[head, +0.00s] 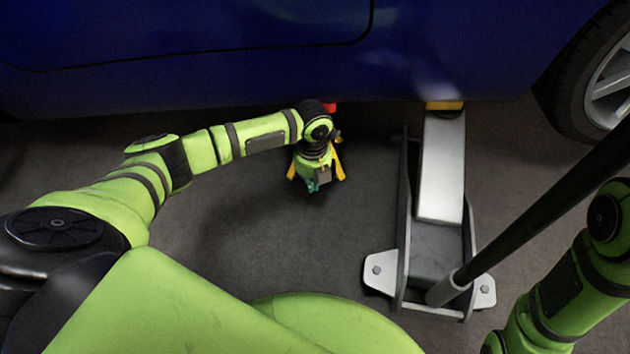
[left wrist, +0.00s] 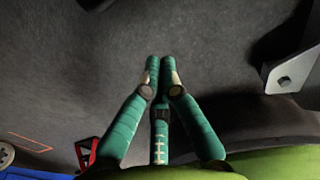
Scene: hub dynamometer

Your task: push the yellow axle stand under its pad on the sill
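The yellow axle stand (head: 339,166) stands on the floor by the car, mostly hidden behind my left wrist and gripper in the head view; only its splayed lower legs show. A small red piece (head: 330,107), perhaps a pad, shows at the sill's lower edge just above. My left gripper (head: 318,187) points down in front of the stand; I cannot tell whether it touches. In the left wrist view its teal fingers (left wrist: 160,63) come together at the tips with nothing between them. The stand is not recognisable there. My right gripper is out of view.
A grey floor jack (head: 440,170) stands to the right, a yellow block (head: 444,105) at its head under the blue car (head: 200,50). Its dark handle (head: 545,215) slants right. A wheel (head: 600,85) is at far right.

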